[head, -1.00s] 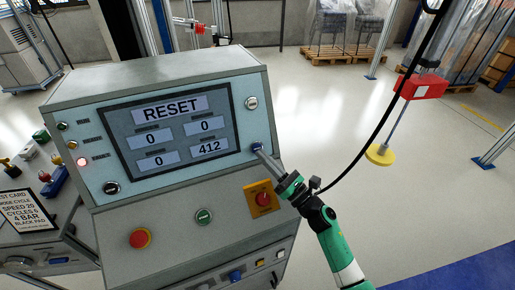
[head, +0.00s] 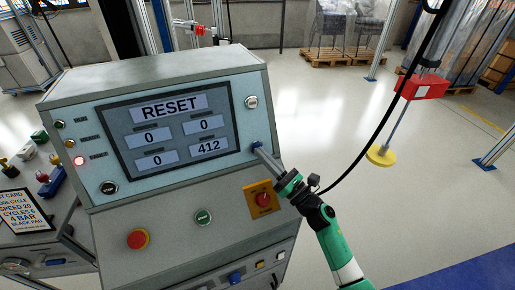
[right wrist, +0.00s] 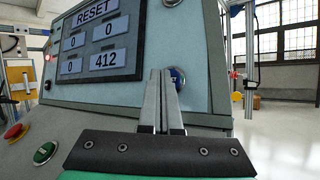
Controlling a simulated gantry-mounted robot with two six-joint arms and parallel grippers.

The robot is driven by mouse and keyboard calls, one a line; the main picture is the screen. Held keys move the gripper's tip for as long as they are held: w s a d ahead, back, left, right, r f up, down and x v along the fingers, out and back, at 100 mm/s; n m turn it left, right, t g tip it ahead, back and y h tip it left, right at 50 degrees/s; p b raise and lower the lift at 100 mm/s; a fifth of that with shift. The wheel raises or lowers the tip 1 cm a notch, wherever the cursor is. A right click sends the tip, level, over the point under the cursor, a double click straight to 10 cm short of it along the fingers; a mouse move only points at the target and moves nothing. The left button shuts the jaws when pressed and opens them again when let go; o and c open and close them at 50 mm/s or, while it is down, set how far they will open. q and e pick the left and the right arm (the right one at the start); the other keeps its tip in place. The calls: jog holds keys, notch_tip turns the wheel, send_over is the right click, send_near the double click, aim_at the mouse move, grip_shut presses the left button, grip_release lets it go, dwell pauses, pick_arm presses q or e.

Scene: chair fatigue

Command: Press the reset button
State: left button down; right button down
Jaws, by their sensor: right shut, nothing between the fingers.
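The fingers also show in the right wrist view (right wrist: 161,74). I cannot tell whether they touch the button. The screen (head: 172,130) reads RESET, with 0, 0, 0 and 412 below. My left gripper is not in view.
A red button (head: 138,239), a green button (head: 204,217) and a red knob on a yellow plate (head: 262,199) sit on the lower slope. A black cable hangs right of my arm, near a red box (head: 424,88). A red lamp (head: 79,161) is lit.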

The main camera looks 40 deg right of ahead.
jog(key=shift+w+d+f+b, duration=0.15)
jog(key=shift+w+b, duration=0.15)
jog(key=shift+b, duration=0.15)
dwell(0.3)
dwell(0.3)
jog(key=shift+s+a+r+p, duration=0.2)
jog(key=shift+s+r+p, duration=0.1)
jog(key=shift+s+p, duration=0.2)
jog(key=shift+s+a, duration=0.1)
jog(key=shift+s, duration=0.1)
jog(key=shift+s+a+r+p, duration=0.15)
jog(key=shift+s+r+p, duration=0.15)
jog(key=shift+s+p, duration=0.35)
jog(key=s, duration=0.1)
jog(key=s+p, duration=0.1)
jog(key=s+a+p, duration=0.1)
jog(key=shift+s+a+r, duration=0.1)
jog(key=shift+s+r, duration=0.05)
jog(key=shift+r, duration=0.1)
